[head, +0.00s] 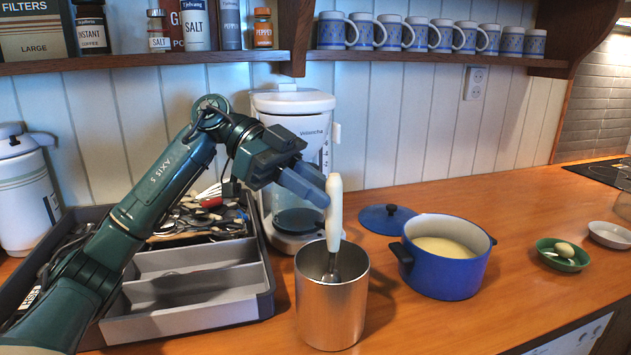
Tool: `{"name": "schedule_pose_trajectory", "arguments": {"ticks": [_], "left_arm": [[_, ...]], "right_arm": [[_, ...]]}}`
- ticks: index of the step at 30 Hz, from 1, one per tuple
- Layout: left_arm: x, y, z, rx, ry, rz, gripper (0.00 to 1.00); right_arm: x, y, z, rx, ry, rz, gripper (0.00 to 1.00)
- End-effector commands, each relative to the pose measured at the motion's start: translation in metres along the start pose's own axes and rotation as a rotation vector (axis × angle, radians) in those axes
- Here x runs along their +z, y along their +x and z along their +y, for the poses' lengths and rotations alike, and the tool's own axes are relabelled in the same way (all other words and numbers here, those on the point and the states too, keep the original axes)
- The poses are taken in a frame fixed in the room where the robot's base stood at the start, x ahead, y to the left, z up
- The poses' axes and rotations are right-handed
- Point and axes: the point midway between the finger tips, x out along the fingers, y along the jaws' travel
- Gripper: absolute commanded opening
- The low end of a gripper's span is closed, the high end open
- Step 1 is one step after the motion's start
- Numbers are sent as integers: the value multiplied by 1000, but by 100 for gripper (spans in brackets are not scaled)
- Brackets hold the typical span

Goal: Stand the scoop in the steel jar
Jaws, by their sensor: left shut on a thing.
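The scoop has a white handle (334,212) and is upright, its lower end down inside the mouth of the steel jar (331,312). The steel jar stands on the wooden counter in the middle front. My left gripper (322,196) is at the upper part of the handle, above the jar, and is shut on it. The scoop's metal lower part shows just inside the jar's rim; its tip is hidden by the front wall, so I cannot tell whether it touches the bottom. My right gripper is not in view.
A grey utensil tray (190,318) with several utensils lies at the left, under my left arm. A white coffee maker (293,104) stands behind the jar. A blue pot (447,270) is right of the jar, its lid (387,217) behind. A green dish (562,262) is farther right.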

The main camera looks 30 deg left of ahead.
Motion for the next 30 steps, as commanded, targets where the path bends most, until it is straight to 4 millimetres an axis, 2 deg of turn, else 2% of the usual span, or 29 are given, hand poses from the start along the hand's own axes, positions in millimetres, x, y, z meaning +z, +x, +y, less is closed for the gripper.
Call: {"name": "schedule_pose_trajectory", "arguments": {"ticks": [8,9,18,26,30], "left_arm": [[1,0,0,0,0,1,0],[1,0,0,0,0,1,21],[1,0,0,0,0,0,45],[1,-2,0,-1,-1,0,45],[0,-16,-1,-4,-1,-1,45]], "right_arm": [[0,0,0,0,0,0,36],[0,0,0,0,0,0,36],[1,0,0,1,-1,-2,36],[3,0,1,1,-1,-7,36],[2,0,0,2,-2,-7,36]]}}
